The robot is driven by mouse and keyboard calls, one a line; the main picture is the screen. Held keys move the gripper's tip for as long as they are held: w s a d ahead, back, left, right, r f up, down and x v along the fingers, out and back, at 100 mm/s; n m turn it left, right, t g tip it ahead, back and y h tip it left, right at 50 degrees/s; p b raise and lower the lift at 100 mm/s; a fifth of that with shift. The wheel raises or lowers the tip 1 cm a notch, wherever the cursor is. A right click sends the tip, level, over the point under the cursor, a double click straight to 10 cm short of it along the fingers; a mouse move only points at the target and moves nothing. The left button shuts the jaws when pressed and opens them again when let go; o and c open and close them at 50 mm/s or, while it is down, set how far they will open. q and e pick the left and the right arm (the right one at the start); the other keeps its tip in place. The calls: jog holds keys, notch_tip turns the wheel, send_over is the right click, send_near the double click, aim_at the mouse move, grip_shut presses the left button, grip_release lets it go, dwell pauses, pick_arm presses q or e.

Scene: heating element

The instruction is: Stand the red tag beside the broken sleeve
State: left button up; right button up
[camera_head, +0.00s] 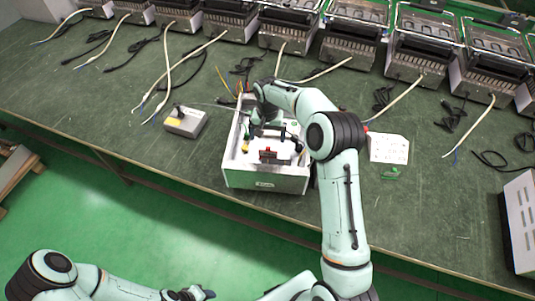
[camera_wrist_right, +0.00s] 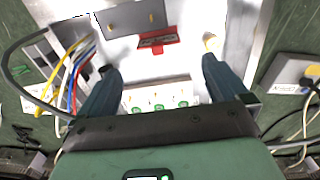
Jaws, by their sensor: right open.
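The red tag (camera_head: 267,155) is inside the open white box (camera_head: 262,181), near its front wall. In the right wrist view the red tag (camera_wrist_right: 157,41) lies against a grey plate, beyond my fingertips. My right gripper (camera_head: 266,134) reaches down into the box from above; in the wrist view its two dark fingers (camera_wrist_right: 160,68) are wide apart with nothing between them, and the tag is apart from both. I cannot pick out the broken sleeve. My left gripper (camera_head: 192,294) is at the bottom edge, away from the table, too small to read.
Coloured wires (camera_wrist_right: 72,75) run along one side inside the box. A grey switch box (camera_head: 185,121) stands left of it, a white card (camera_head: 388,148) and small green piece (camera_head: 390,173) right. Several heater units (camera_head: 355,45) line the back. The front table strip is clear.

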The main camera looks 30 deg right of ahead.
aim_at(268, 147)
notch_tip(268, 147, down, 3)
jog(key=shift+r, duration=0.2)
jog(key=f, duration=0.5)
jog(key=shift+s, duration=0.2)
jog(key=c, duration=1.1)
